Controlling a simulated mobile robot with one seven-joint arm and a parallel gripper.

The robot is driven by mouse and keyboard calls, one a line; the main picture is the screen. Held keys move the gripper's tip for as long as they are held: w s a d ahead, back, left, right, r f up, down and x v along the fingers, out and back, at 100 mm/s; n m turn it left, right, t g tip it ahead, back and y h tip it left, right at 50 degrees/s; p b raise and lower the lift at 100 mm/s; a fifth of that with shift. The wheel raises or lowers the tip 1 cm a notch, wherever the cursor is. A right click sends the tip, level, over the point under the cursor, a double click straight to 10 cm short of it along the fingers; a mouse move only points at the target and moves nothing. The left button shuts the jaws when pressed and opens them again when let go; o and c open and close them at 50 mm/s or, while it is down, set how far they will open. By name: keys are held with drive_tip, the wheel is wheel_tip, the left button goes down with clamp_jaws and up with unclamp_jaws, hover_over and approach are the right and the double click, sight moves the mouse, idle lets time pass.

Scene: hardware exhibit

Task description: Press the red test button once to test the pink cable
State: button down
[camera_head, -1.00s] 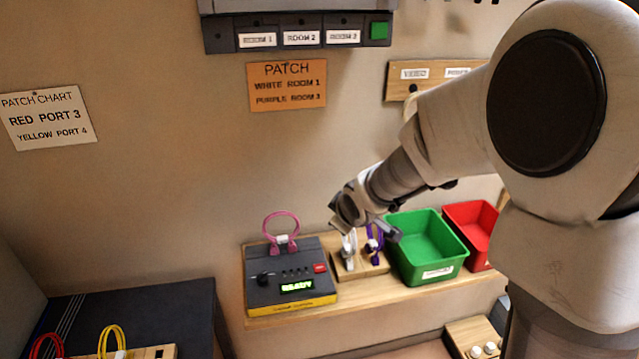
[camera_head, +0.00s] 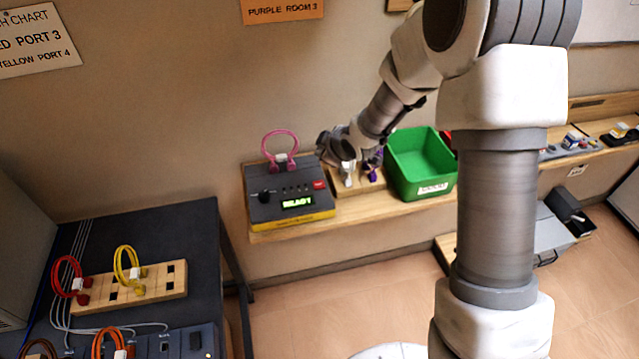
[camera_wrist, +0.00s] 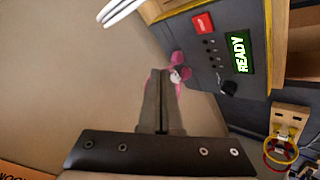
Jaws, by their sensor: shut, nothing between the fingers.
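The cable tester (camera_head: 290,196) is a dark grey box with a yellow front edge on the wooden shelf. Its red test button (camera_head: 318,184) is at the right of its top; the button also shows in the wrist view (camera_wrist: 203,23). The green display (camera_wrist: 239,51) reads READY. The pink cable (camera_head: 281,146) loops up from the tester's back edge; in the wrist view its pink plug (camera_wrist: 178,72) is partly hidden by my fingers. My gripper (camera_wrist: 159,75) is shut and empty, apart from the button. In the head view it is near the tester's back right.
A small wooden holder (camera_head: 366,183) with white and purple cables stands right of the tester, close to my gripper. A green bin (camera_head: 421,165) is further right. A dark table (camera_head: 185,240) with red and yellow cables is at left.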

drive_tip(key=b, duration=0.6)
hover_over(322, 187)
wheel_tip(322, 187, down, 8)
drive_tip(key=shift+r, duration=0.1)
drive_tip(key=shift+f+b, duration=0.5)
drive_tip(key=shift+b, duration=0.1)
drive_tip(key=shift+f, duration=0.15)
idle(1.2)
drive_tip(key=shift+f+b, duration=0.3)
drive_tip(key=shift+b, duration=0.25)
drive_tip(key=shift+f+b, duration=0.4)
drive_tip(key=shift+b, duration=0.1)
idle(0.4)
drive_tip(key=shift+r, duration=0.15)
drive_tip(key=shift+r+p, duration=0.55)
drive_tip(key=shift+r, duration=0.15)
drive_tip(key=shift+r, duration=0.1)
